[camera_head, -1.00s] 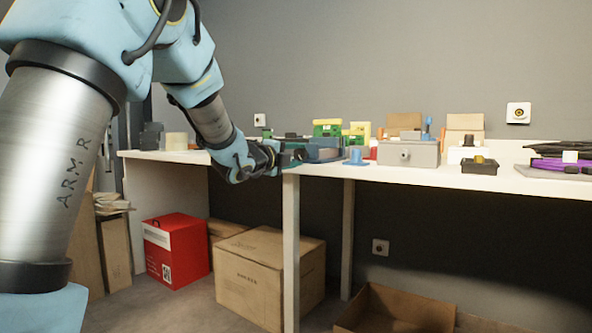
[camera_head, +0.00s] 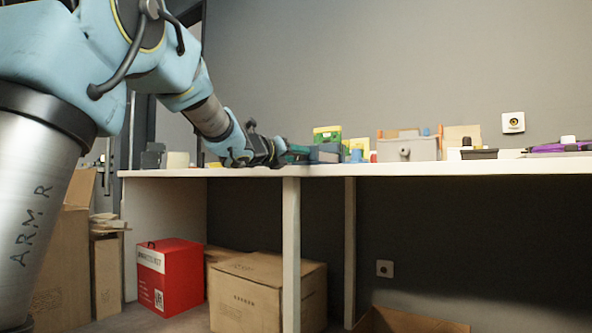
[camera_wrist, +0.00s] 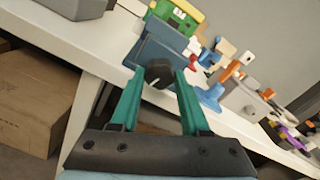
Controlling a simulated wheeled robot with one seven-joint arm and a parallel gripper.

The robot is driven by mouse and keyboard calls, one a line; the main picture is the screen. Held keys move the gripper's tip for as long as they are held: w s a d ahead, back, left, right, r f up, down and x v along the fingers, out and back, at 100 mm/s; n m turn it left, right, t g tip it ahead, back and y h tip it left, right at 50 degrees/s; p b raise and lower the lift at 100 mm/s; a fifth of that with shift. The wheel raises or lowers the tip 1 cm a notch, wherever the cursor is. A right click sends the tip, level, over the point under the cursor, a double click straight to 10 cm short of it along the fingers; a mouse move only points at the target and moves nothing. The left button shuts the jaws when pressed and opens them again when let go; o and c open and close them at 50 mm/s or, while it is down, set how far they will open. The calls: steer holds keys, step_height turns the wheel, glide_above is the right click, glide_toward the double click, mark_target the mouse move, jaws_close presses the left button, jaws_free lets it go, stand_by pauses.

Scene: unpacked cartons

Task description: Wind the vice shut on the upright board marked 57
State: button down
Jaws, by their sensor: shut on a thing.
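The blue-grey vice (camera_head: 325,153) stands near the front edge of the white bench; it also shows in the wrist view (camera_wrist: 160,45). Its dark round knob (camera_wrist: 158,73) faces my gripper (camera_wrist: 159,80). The green fingers are shut on the knob, one on each side. In the head view my gripper (camera_head: 290,151) reaches the vice from the left. A green upright board with yellow (camera_wrist: 178,14) stands behind the vice's front part; it also shows in the head view (camera_head: 327,134). No number is readable, and the jaw gap is hidden.
On the bench (camera_head: 230,172), a grey box (camera_head: 408,149), a dark tray (camera_head: 479,154) and purple cable (camera_head: 558,147) lie to the right. A small blue thing (camera_wrist: 212,96) is close to the vice's right. A red box (camera_head: 170,275) and a carton (camera_head: 262,290) stand below.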

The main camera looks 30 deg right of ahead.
steer(key=m+b, duration=0.1)
steer(key=m, duration=0.1)
steer(key=m+b, duration=0.1)
steer(key=m, duration=0.1)
steer(key=shift+f+m, duration=0.2)
steer(key=shift+m, duration=0.1)
steer(key=m, duration=0.5)
steer(key=shift+w+m, duration=0.1)
steer(key=shift+m, duration=0.3)
steer(key=shift+r, duration=0.1)
steer(key=shift+c, duration=1.9)
jaws_free()
